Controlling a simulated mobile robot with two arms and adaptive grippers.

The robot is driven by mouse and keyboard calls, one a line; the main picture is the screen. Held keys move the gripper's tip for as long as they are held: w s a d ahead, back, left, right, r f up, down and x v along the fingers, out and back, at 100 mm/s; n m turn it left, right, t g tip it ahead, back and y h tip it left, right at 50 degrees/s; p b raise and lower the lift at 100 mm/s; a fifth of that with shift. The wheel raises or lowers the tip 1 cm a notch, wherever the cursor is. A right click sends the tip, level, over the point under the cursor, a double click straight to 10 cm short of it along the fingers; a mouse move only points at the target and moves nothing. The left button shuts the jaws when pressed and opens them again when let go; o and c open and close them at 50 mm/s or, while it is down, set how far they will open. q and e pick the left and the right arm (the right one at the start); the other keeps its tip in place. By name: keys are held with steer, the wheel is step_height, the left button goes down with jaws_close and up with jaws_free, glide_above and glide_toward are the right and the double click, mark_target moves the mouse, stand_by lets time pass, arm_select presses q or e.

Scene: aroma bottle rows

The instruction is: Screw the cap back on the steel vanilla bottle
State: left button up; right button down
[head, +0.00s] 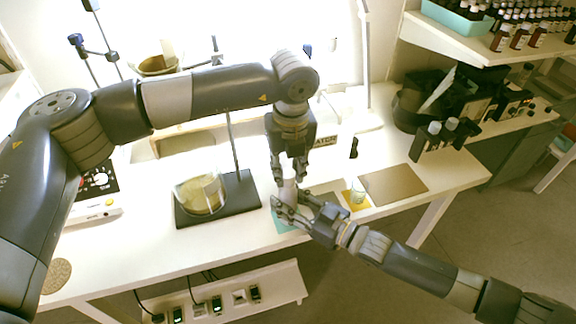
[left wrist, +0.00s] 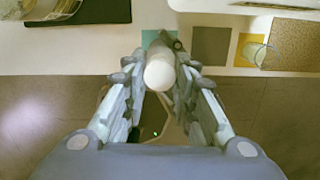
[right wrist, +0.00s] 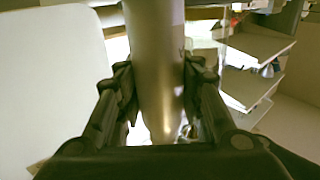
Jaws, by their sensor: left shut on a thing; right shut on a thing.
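The steel vanilla bottle (right wrist: 155,65) is a smooth metal cylinder, upright between my right gripper's fingers in the right wrist view. In the head view the bottle (head: 288,190) is mostly hidden by both grippers. My right gripper (head: 290,207) is shut on its body from the lower right. My left gripper (head: 290,176) points down right above and is shut on the white round cap (left wrist: 160,73), seen from above in the left wrist view. The cap is in line with the bottle's top; I cannot tell whether its thread is engaged.
A teal mat (head: 281,224) lies below the grippers. To the right are a glass beaker (head: 358,187) and a brown board (head: 394,184). A stand with a glass bowl (head: 200,196) is on the left.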

arm_select(q)
steer(key=shift+f, duration=0.55)
stand_by(0.4)
steer(key=m, duration=0.6)
steer(key=shift+w+a+m+h, duration=0.1)
steer(key=shift+a+m+h, duration=0.1)
steer(key=shift+m+h, duration=0.2)
steer(key=shift+o, duration=0.2)
steer(key=o, duration=0.7)
steer(key=shift+d, duration=0.1)
